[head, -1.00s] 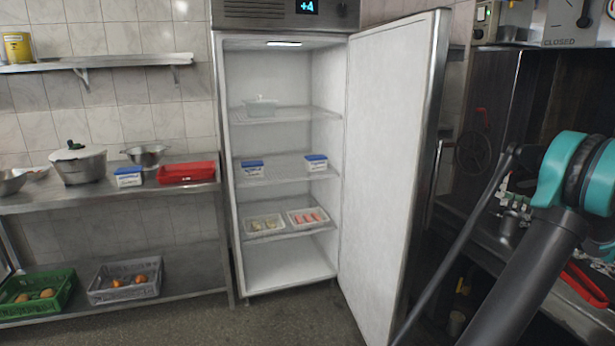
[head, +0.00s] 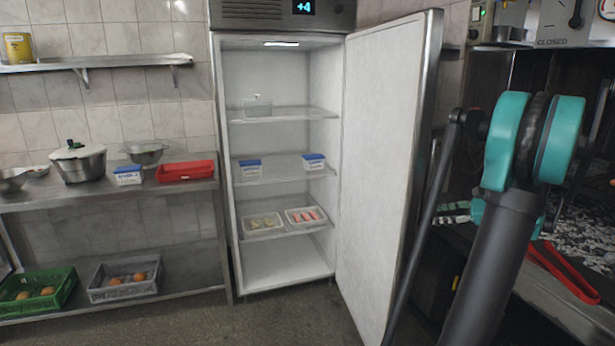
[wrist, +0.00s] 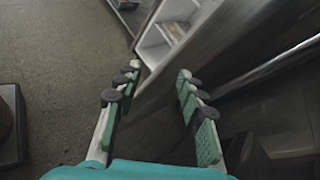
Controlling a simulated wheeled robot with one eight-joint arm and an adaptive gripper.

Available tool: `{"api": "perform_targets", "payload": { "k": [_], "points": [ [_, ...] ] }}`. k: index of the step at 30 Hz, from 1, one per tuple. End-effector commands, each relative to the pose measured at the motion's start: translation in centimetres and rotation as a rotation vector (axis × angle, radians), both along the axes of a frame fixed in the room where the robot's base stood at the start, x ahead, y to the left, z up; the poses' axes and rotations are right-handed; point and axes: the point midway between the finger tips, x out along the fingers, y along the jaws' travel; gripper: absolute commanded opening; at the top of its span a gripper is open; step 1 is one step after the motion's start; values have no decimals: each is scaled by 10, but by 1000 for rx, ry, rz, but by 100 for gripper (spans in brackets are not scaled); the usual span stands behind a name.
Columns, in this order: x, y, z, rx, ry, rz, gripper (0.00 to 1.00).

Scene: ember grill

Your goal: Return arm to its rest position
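My gripper (wrist: 158,100) shows in the wrist view. Its two fingers with green pads stand apart with nothing between them. It points down past the fridge door's edge toward the grey floor (wrist: 50,60).
Fridge shelves hold lidded boxes (head: 314,162) and trays (head: 262,224). On the left, a steel table (head: 100,200) carries a pot (head: 80,165) and a red tray (head: 185,171). Red tongs (head: 562,272) lie by the grill at right. Floor before the fridge is clear.

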Motion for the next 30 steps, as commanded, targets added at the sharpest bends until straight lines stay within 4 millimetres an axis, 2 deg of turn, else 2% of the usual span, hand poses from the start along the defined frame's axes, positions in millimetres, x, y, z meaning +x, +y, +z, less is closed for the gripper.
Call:
{"api": "perform_targets", "payload": {
  "k": [1,3,6,9,12,16,21,25,30],
  "points": [
    [-5,35,-10,-81,-7,54,39],
    [-16,75,-28,-215,-27,133,39],
    [-40,124,-53,-409,-66,260,39],
    [-70,164,-78,-601,-119,406,39],
    [-104,194,-103,-792,-184,565,39],
    [-152,219,-133,-1036,-286,795,39],
    [-207,231,-165,-1322,-432,1097,39],
    [-233,229,-179,-1475,-520,1272,39],
    [-247,226,-187,-1566,-575,1380,39]
  ]
}}
